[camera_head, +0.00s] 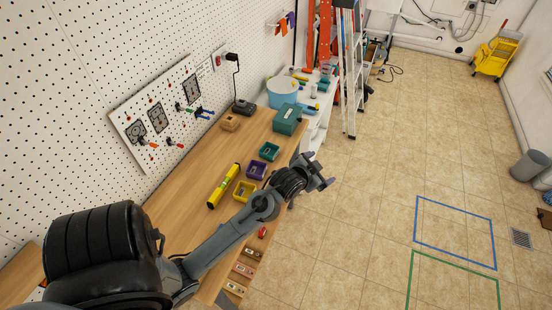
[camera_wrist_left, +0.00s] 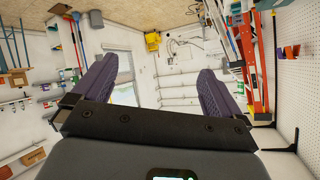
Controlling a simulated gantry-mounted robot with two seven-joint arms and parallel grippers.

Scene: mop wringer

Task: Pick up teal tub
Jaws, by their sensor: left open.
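A small open teal tub (camera_head: 269,151) sits on the wooden workbench (camera_head: 195,170), behind a purple tub (camera_head: 257,170) and a yellow tub (camera_head: 244,193). My left gripper (camera_head: 318,169) is raised to the right of the tubs, beyond the bench's right edge, and apart from the teal tub. In the left wrist view its two purple fingers (camera_wrist_left: 157,92) are spread wide with nothing between them. The teal tub does not show in that view. My right gripper is in neither view.
A larger teal toolbox (camera_head: 287,120) and a light blue bucket (camera_head: 283,92) stand farther back. A yellow level (camera_head: 224,186) lies left of the tubs. A ladder (camera_head: 350,75) stands behind the bench. The tiled floor to the right is mostly clear.

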